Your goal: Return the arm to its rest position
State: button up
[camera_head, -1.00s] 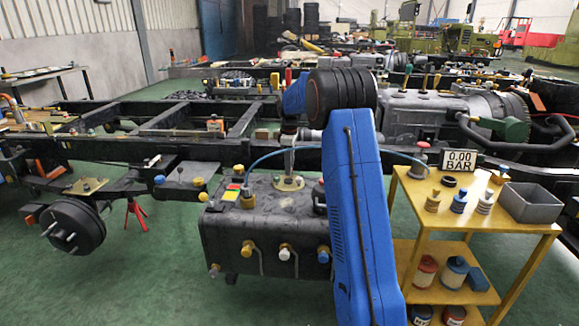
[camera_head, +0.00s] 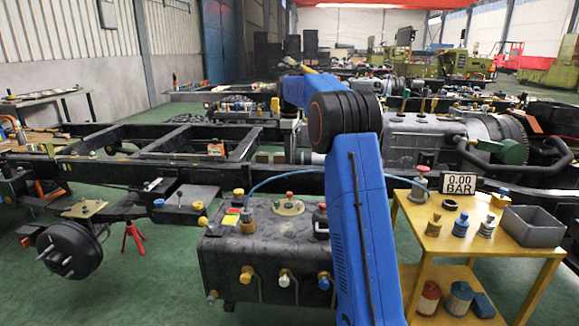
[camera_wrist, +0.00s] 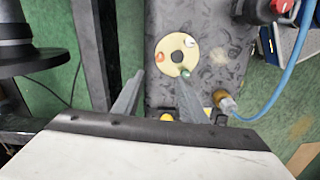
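My blue arm (camera_head: 362,230) rises in the head view to a black ribbed joint, and its upper section bends to the upper left. My gripper does not show clearly there. In the wrist view my gripper (camera_wrist: 161,75) has two grey fingers spread apart, with nothing between them. Beyond them is the top of a dark tank with a cream disc (camera_wrist: 165,62) that has a dark centre hole. The tank (camera_head: 265,245) stands below the chassis rail in the head view, and its disc (camera_head: 277,210) carries a red-topped fitting.
A black brake drum (camera_head: 70,250) is at the left. Green floor is open at lower left.

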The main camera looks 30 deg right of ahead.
jog(key=shift+r, duration=0.75)
jog(key=s+a+r+m+t, duration=0.1)
jog(key=s+a+r+m, duration=0.1)
jog(key=s+a, duration=0.45)
jog(key=s+a+r+m, duration=0.1)
jog(key=s+a, duration=0.2)
jog(key=s, duration=0.7)
jog(key=s+a+r+m+t, duration=0.1)
jog(key=s+a+r+m, duration=0.1)
jog(key=s+a, duration=0.5)
jog(key=s+a+f+m+t, duration=0.1)
jog(key=s+a+f, duration=0.1)
jog(key=s+f, duration=0.3)
jog(key=s+a+f+m+t, duration=0.1)
jog(key=s+f, duration=0.4)
jog(key=s, duration=0.9)
jog(key=s+a+f+m, duration=0.2)
jog(key=s+f, duration=0.3)
jog(key=s, duration=0.5)
jog(key=shift+s+a+f+m+t, duration=0.15)
jog(key=shift+s+a+m+t, duration=0.1)
jog(key=shift+a+m+t, duration=0.2)
